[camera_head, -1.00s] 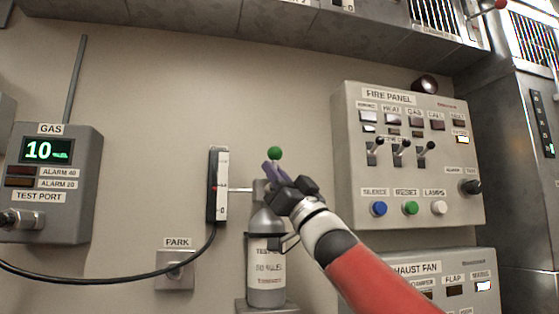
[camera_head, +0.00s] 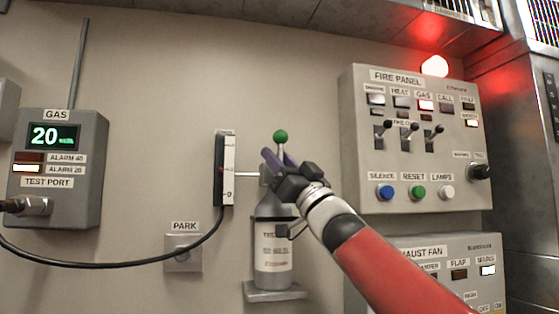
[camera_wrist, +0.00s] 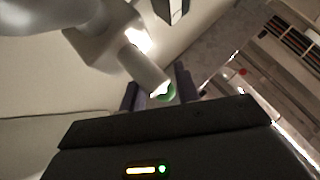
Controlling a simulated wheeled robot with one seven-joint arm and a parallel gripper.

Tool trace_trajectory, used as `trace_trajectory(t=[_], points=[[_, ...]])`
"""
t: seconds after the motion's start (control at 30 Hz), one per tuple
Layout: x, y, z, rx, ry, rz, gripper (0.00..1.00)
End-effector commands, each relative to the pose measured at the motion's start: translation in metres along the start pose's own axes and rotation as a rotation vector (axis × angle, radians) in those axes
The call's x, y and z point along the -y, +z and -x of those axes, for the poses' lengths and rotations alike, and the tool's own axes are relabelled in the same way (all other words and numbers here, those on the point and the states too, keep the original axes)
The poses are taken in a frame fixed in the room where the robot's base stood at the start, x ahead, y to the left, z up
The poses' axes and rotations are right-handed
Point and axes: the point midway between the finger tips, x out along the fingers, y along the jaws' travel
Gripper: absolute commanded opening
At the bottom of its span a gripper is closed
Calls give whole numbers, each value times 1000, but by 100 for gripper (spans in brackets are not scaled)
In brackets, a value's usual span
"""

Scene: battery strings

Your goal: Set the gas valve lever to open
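The gas valve lever, a light stem with a green ball knob (camera_head: 281,137), stands upright at the top of the grey test gas bottle (camera_head: 273,250). My gripper (camera_head: 279,157) is at the lever from the lower right. Its purple fingers are spread on either side of the stem, just below the knob. In the wrist view, the green knob (camera_wrist: 166,92) shows between my gripper's dark fingertips (camera_wrist: 157,90), with a gap at its left. The valve body is partly hidden behind my gripper. The gas box display (camera_head: 53,137) reads 20.
A flow gauge (camera_head: 228,170) stands just left of the valve, joined by a thin rod. The fire panel (camera_head: 405,165) with several switches is at right, and the exhaust fan panel (camera_head: 410,244) is below it. A black hose (camera_head: 100,265) hangs at lower left. A red beacon (camera_head: 434,66) glows.

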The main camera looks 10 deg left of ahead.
Motion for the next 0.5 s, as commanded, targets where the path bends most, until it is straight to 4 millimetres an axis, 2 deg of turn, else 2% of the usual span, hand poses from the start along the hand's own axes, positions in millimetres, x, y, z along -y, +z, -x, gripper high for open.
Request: trace_trajectory(t=[0.17, 0.5], points=[[0, 0, 8, -1, -1, 2, 32], [1, 2, 64, 2, 1, 3, 32]])
